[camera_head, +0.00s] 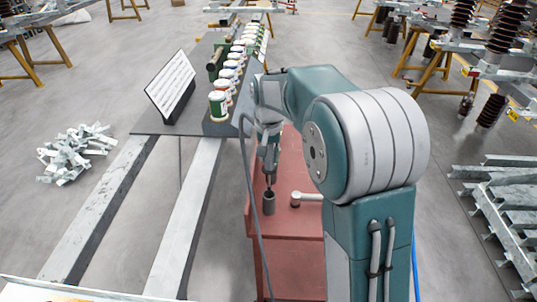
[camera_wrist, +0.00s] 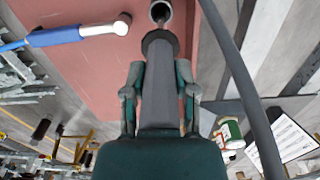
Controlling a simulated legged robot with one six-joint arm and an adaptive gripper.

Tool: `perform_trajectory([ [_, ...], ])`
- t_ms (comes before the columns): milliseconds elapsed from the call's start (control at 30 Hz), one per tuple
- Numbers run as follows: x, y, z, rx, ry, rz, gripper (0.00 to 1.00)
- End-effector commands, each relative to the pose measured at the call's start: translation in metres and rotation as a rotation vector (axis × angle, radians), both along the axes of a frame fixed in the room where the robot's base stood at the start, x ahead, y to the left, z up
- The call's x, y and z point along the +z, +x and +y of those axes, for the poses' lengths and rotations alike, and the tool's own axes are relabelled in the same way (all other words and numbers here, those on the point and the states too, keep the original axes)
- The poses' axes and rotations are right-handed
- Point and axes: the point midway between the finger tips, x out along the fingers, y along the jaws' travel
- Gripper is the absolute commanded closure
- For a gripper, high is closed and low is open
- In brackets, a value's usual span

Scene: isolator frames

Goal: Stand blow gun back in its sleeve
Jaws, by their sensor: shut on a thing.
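My gripper (camera_head: 269,150) is shut on the blow gun, above the red bench top. In the wrist view my gripper (camera_wrist: 160,92) has its two fingers on either side of the blow gun's dark grey body (camera_wrist: 159,90). The gun's thin nozzle (camera_head: 269,180) points down at the sleeve (camera_head: 269,205), a small dark grey upright cup. The sleeve (camera_wrist: 160,10) also shows at the top of the wrist view, its round mouth in line with the nozzle. The nozzle tip is at the mouth; I cannot tell how far inside it is.
A tool with a pale head (camera_head: 295,199) and blue handle (camera_wrist: 55,37) lies on the red bench (camera_head: 285,245) right beside the sleeve. A grey hose (camera_head: 249,180) hangs along the bench's left edge. Several jars (camera_head: 218,105) and a tilted sign (camera_head: 172,85) stand on the dark table behind.

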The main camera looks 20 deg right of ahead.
Motion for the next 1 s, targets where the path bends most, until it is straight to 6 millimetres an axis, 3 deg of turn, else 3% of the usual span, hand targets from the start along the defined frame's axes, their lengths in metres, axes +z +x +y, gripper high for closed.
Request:
perform_trajectory([
  [467, -0.001, 0.000, 0.000, 0.000, 0.000, 0.000, 1.00],
  [1000, -0.024, 0.000, 0.000, 0.000, 0.000, 0.001, 1.00],
])
